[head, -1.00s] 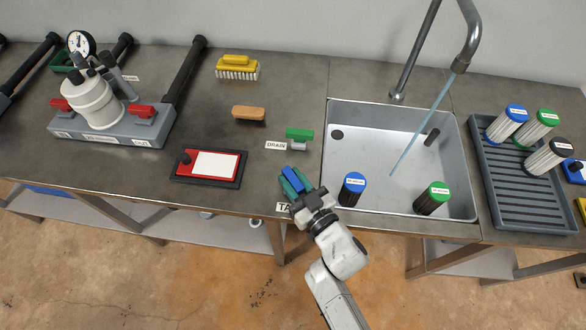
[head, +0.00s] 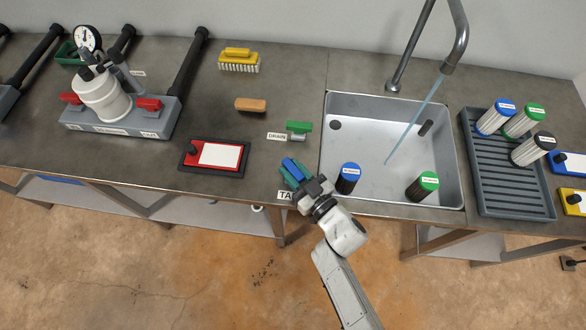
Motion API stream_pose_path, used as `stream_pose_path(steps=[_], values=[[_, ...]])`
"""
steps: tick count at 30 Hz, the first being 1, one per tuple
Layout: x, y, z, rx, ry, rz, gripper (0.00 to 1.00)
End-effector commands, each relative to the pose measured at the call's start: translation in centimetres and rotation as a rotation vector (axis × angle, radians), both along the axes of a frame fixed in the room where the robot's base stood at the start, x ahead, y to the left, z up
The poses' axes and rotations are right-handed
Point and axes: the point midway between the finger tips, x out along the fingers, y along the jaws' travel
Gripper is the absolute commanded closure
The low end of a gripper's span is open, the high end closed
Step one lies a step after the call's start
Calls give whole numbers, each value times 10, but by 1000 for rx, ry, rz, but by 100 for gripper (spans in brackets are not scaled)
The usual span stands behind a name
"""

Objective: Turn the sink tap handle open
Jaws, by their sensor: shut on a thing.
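The blue tap handle (head: 290,164) is on the counter at the sink's left front corner, above a partly covered label (head: 285,195) starting "TA". My gripper (head: 294,172) reaches in from the front and is shut on this handle, with teal fingers on either side. The handle's base is hidden by the gripper. The steel spout (head: 459,45) arches over the sink (head: 392,196), and a thin blue water stream (head: 410,125) runs from it into the basin.
A green handle (head: 298,127) labelled DRAIN is just behind. Two dark filters with blue (head: 348,178) and green (head: 424,186) caps stand in the basin. A red panel (head: 214,155) lies left. A grey rack (head: 510,190) with several filters is right.

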Motion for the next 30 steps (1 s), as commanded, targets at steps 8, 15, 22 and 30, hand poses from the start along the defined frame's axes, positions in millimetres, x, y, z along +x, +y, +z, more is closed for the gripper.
stream_pose_path(steps=[8, 15, 22, 30], values=[[0, 0, 0, 0, 0, -1, 53], [0, 0, 0, 0, 0, 0, 52], [-15, -15, -2, -2, 2, -1, 52], [-52, -50, -2, -1, 1, -1, 52]])
